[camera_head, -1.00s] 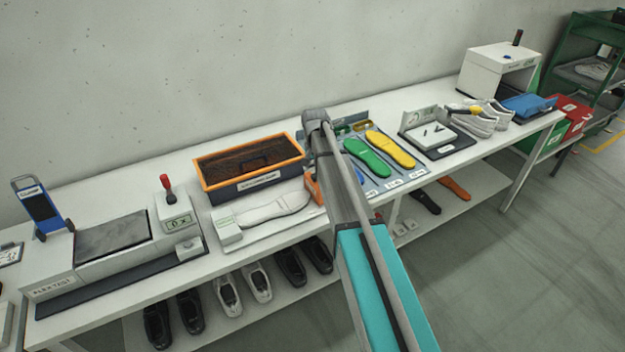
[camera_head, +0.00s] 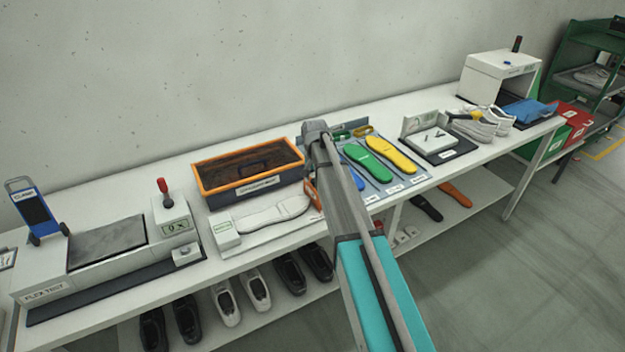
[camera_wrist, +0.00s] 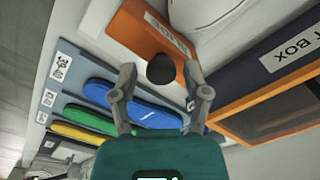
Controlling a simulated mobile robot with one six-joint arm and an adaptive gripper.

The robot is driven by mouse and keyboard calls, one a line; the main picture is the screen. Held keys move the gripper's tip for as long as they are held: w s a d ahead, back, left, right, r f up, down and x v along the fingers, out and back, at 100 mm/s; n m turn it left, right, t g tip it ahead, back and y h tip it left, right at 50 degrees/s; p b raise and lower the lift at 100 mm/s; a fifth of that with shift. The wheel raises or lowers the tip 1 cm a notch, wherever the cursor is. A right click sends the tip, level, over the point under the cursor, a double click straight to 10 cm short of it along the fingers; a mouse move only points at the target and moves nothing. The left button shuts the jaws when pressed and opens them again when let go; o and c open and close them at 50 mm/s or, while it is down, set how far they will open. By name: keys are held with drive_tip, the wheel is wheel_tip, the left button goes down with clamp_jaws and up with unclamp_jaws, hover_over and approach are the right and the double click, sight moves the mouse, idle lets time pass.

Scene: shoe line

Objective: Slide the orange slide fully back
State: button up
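The orange slide (camera_wrist: 150,35) shows in the wrist view as an orange block with a white label and a round black knob (camera_wrist: 161,69). In the head view a small part of the orange slide (camera_head: 314,194) shows at the right end of the white measuring board (camera_head: 262,238), partly behind my arm. My gripper (camera_wrist: 160,72) is open, with one finger on each side of the black knob and a visible gap to both. It is hidden behind my arm in the head view.
The dark box with an orange rim (camera_head: 250,170) stands close behind the board; it also shows at the right of the wrist view (camera_wrist: 285,70). Right of my arm, green (camera_head: 365,163) and yellow (camera_head: 391,155) insoles lie on a grey-blue panel. A flex tester (camera_head: 110,240) stands at the left.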

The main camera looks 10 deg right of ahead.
clamp_jaws()
drive_tip(key=shift+d, duration=0.1)
drive_tip(key=w+d, duration=0.2)
drive_tip(key=d, duration=0.4)
drive_tip(key=shift+o, duration=1.8)
unclamp_jaws()
drive_tip(key=shift+d, duration=0.1)
drive_tip(key=shift+r, duration=0.2)
